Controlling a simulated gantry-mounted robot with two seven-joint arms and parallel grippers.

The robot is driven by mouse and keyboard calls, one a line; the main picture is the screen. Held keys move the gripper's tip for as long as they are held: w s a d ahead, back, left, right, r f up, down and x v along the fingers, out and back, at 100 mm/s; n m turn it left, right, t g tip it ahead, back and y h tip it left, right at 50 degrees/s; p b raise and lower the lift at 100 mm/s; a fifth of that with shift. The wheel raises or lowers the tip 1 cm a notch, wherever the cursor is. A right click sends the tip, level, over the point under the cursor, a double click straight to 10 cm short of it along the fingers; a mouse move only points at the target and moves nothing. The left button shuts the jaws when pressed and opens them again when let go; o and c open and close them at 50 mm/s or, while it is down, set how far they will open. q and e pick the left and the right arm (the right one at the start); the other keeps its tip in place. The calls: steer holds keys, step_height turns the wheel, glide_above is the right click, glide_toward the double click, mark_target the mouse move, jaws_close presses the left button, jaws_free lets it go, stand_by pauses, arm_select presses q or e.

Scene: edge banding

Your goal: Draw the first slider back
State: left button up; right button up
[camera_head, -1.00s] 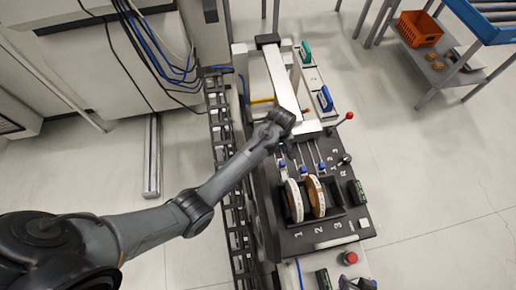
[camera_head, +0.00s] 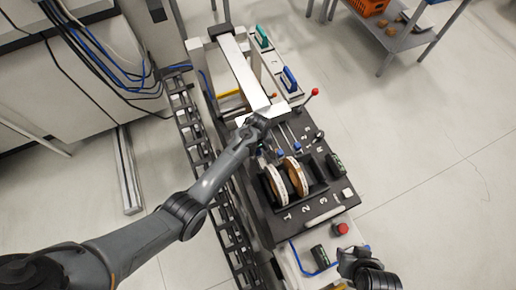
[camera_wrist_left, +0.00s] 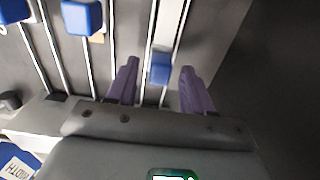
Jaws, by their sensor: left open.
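Several blue sliders sit on thin metal rails on the dark panel. Two show in the head view, the middle one (camera_head: 281,153) and the right one (camera_head: 297,147); the first slider is mostly hidden by my left gripper (camera_head: 262,138). In the left wrist view, one blue slider (camera_wrist_left: 160,67), which looks like the first, lies between the open purple fingers of my left gripper (camera_wrist_left: 160,85), with a gap on either side. Two other blue sliders (camera_wrist_left: 82,16) (camera_wrist_left: 15,10) are to its left. My right gripper (camera_head: 355,262) is at the lower right; its fingers are unclear.
Two discs (camera_head: 287,178) stand in a dark holder just in front of the sliders. A white beam (camera_head: 245,68) rises behind my left gripper. A red-knobbed lever (camera_head: 315,92) stands to the right, and a red button (camera_head: 341,229) lies near the front.

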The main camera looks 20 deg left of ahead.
arm_select(q)
jaws_close()
arm_select(e)
steer(key=shift+d, duration=0.1)
stand_by(0.3)
